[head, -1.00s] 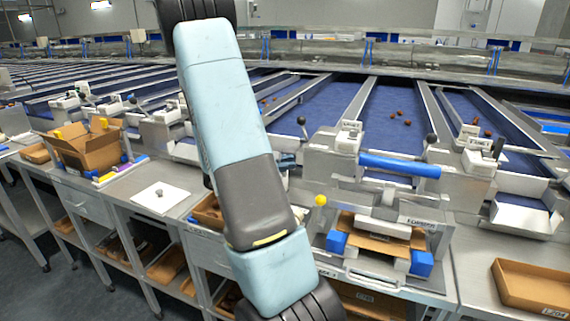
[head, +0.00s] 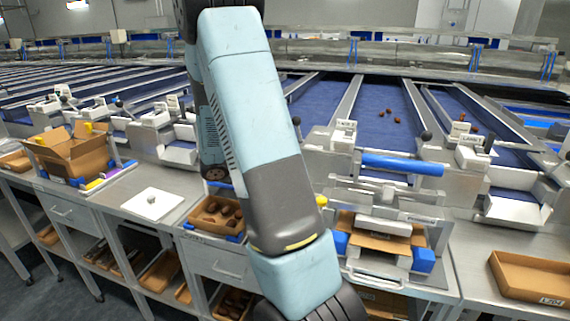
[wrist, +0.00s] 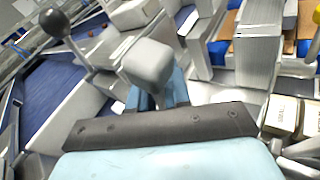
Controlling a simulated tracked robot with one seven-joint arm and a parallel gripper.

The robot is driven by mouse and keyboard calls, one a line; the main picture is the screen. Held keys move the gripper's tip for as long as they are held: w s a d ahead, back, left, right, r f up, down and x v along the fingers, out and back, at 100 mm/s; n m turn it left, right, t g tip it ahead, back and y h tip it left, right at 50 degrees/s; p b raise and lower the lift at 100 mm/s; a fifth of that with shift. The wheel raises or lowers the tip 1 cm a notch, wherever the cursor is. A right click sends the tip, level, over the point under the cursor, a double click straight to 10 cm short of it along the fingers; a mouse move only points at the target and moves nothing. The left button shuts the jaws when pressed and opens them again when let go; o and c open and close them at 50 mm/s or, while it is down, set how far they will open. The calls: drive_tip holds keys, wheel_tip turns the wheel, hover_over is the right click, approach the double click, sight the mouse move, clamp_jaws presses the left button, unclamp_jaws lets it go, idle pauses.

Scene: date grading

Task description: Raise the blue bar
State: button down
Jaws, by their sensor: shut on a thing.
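The blue bar (head: 402,164) lies nearly level across the front of a grey lane-end machine, right of my arm in the head view. Both its ends show, and no gripper is on it there. My gripper is hidden behind my arm in the head view. In the wrist view my gripper (wrist: 158,97) is shut, with steel-blue fingers around the base of a grey rounded knob (wrist: 149,65). The knob covers the fingertips, so the exact grip is hard to see. I cannot pick out the bar in the wrist view.
A black-ball lever (head: 427,137) stands by the bar's right end. A yellow ball (head: 321,200) is close to my arm. A cardboard box in blue holders stands below the bar. Another black-ball lever (wrist: 55,22) rises close to my gripper. An open tray (head: 533,278) lies at the right.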

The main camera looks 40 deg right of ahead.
drive_tip(key=shift+s, duration=0.1)
drive_tip(key=c, duration=1.2)
unclamp_jaws()
drive_tip(key=shift+o, duration=0.2)
drive_tip(key=v, duration=1.3)
drive_tip(key=shift+a, duration=0.35)
